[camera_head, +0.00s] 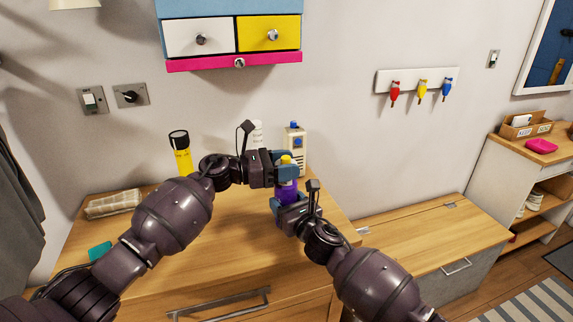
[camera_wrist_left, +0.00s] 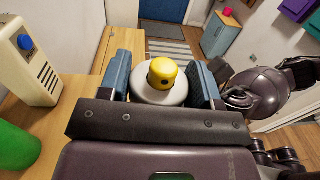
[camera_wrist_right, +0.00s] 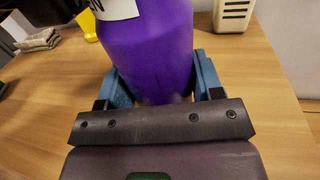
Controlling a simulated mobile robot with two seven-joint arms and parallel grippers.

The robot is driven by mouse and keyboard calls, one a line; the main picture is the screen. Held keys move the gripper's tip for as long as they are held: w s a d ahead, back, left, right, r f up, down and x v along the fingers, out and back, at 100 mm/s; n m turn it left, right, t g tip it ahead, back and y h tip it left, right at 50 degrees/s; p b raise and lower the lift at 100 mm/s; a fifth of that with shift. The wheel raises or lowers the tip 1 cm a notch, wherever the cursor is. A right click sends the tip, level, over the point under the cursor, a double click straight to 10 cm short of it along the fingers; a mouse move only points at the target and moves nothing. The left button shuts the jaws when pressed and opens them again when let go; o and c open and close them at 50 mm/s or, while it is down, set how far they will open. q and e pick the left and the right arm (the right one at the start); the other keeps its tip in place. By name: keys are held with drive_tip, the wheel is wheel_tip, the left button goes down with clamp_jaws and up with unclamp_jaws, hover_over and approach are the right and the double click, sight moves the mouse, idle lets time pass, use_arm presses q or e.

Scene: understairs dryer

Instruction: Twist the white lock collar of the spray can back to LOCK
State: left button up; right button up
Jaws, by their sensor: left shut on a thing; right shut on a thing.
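The spray can (camera_head: 287,195) stands upright on the wooden cabinet top, with a purple body and a yellow nozzle on top. My left gripper (camera_head: 286,161) is shut on the white lock collar; in the left wrist view the collar (camera_wrist_left: 149,92) sits between the blue fingers, below the yellow nozzle (camera_wrist_left: 163,72). My right gripper (camera_head: 285,203) is shut on the lower purple body, which also shows in the right wrist view (camera_wrist_right: 150,50) between the fingers. A white label with dark letters shows at the top of the body there. The collar's lock marking cannot be read.
A cream box with a blue knob (camera_head: 296,146) stands just behind the can. A low wooden bench (camera_head: 430,233) is to the right.

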sight(275, 164)
use_arm(q)
drive_tip(key=m+g, duration=0.2)
drive_tip(key=g, duration=0.2)
drive_tip(key=m+g, duration=0.3)
drive_tip(key=g, duration=0.1)
drive_tip(key=shift+f, duration=0.1)
drive_tip(key=shift+s+m+g, duration=0.1)
drive_tip(key=shift+m+g, duration=0.4)
drive_tip(key=shift+g, duration=0.1)
drive_tip(key=o, duration=0.9)
drive_tip(key=shift+o, duration=0.2)
drive_tip(key=shift+a, duration=0.1)
drive_tip(key=shift+v, duration=3.65)
use_arm(e)
drive_tip(key=o, duration=1.2)
